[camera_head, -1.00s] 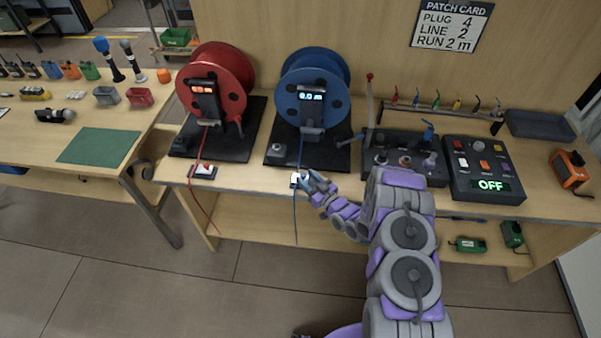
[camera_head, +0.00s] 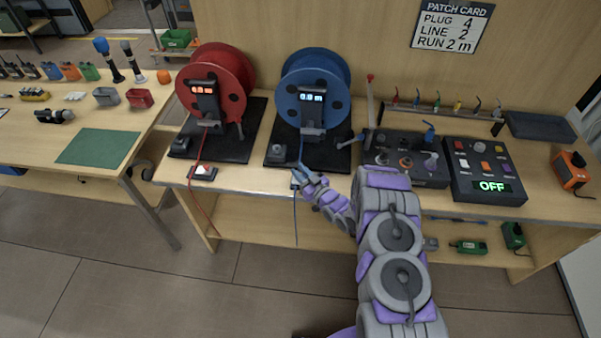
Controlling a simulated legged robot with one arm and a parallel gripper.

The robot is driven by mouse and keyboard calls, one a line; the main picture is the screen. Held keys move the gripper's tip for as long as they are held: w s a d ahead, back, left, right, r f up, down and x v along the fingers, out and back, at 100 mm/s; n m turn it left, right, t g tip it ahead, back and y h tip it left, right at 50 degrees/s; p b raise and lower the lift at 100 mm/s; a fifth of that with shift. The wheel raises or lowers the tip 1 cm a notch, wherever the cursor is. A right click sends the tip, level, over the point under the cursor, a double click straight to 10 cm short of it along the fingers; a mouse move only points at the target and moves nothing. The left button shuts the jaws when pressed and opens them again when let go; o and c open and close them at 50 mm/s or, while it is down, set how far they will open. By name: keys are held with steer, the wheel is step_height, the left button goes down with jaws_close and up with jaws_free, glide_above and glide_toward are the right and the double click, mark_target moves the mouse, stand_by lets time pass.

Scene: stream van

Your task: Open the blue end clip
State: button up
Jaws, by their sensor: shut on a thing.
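The blue reel (camera_head: 311,75) stands on its black base, its small display lit blue. Its blue cable (camera_head: 296,222) runs down to the bench's front edge and hangs below it. The blue end clip (camera_head: 295,184) sits at that edge under the cable; only a small part of it shows. My gripper (camera_head: 302,174) is at the clip, reaching in from the right, and is shut on it. The fingers cover most of the clip, so I cannot tell whether its lever is raised or down.
The red reel (camera_head: 213,75) stands to the left, with its own clip (camera_head: 203,172) at the edge. A black control panel (camera_head: 405,160) and an OFF display box (camera_head: 489,170) are to the right. The lower shelf (camera_head: 265,220) is under the bench.

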jaws_close()
steer(key=shift+d+p, duration=0.5)
steer(key=shift+d, duration=0.9)
steer(key=o, duration=0.6)
jaws_free()
steer(key=shift+c, duration=0.2)
steer(key=shift+s+d, duration=0.1)
steer(key=p+v, duration=0.1)
steer(key=v, duration=1.6)
steer(key=shift+p, duration=0.4)
